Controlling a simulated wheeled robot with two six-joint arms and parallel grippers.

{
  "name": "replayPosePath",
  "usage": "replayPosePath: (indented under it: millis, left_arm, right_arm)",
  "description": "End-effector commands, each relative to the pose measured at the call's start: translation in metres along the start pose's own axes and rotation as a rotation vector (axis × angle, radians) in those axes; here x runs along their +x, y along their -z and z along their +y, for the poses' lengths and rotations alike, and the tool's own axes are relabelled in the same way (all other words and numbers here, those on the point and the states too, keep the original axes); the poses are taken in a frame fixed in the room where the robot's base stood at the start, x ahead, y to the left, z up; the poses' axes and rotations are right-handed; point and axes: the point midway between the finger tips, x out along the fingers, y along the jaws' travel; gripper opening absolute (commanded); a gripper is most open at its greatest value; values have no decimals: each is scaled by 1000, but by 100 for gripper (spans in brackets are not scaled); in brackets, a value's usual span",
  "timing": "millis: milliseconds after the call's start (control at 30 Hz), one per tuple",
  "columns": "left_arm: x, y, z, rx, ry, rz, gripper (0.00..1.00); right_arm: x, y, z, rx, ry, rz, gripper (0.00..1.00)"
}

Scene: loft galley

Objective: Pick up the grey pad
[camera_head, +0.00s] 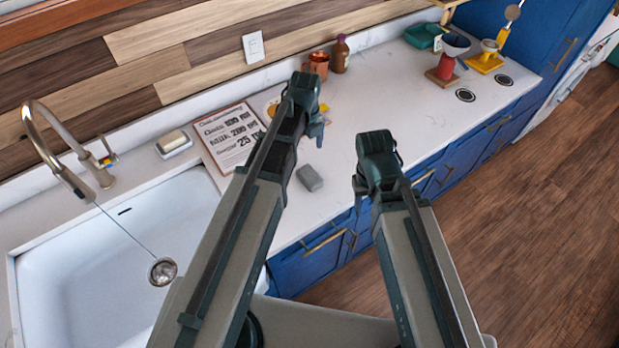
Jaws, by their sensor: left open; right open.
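The grey pad (310,178) is a small rounded block lying flat on the white counter, between my two arms. My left gripper (318,132) is open above the counter, beyond the pad in the picture. Its arm passes just left of the pad. My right gripper (364,192) is open to the right of the pad, near the counter's front edge. Both grippers look empty and apart from the pad, though their fingertips are partly hidden by the wrists.
A white sink (110,265) with a tap (62,165) is at the left. A printed sign (228,137), a soap dish (174,144), a copper mug (318,66) and a brown bottle (340,55) stand along the wall.

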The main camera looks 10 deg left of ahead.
Motion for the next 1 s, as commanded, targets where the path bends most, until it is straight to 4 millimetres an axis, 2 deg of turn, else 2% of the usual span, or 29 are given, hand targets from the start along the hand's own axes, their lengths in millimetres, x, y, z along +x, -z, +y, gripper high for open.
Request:
replayPosePath:
  millis: [533,1000]
  left_arm:
    - [76,0,-1,-1,0,0,100]
    - [90,-1,-2,-2,0,0,100]
  right_arm:
    - [75,4,-7,-11,-2,0,50]
    - [89,5,-8,-9,-2,0,50]
